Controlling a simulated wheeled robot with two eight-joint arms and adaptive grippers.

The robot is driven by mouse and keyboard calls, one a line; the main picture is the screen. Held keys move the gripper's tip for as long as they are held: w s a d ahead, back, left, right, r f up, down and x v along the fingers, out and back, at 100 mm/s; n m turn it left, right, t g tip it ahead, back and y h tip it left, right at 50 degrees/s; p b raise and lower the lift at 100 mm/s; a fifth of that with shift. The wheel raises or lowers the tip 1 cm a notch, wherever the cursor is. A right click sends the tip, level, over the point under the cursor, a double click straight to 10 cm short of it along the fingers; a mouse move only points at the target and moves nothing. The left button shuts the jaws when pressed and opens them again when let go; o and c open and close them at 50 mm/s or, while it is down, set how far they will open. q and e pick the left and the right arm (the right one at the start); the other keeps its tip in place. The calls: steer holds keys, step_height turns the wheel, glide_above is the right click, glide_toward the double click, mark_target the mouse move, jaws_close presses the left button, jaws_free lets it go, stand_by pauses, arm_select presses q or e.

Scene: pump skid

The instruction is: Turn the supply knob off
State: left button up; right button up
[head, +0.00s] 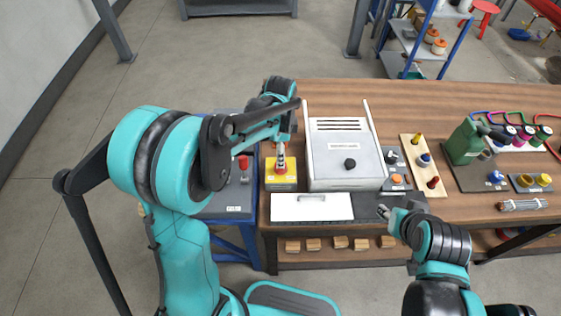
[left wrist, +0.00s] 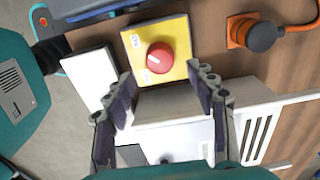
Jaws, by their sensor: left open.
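A black round knob (head: 350,164) sits on the sloped front of a white vented cabinet (head: 317,165) on the bench. I cannot read its label. In the left wrist view a dark knob (left wrist: 166,159) shows on the white cabinet face near the bottom edge, between the finger bases. My left gripper (left wrist: 160,80) is open and empty, above the cabinet's side near a yellow box (left wrist: 178,44) with a red button (left wrist: 159,57).
A flat white panel (head: 312,207) lies in front of the cabinet. A black-capped orange fitting (left wrist: 257,35) stands behind the yellow box. Small knobs on boards and a green canister (head: 463,143) stand to the right. Bare wood lies behind the cabinet.

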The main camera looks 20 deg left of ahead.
arm_select(q)
step_height(320, 180, down, 6)
steer(key=shift+r+b, duration=0.1)
steer(key=shift+b, duration=0.75)
steer(key=c, duration=1.2)
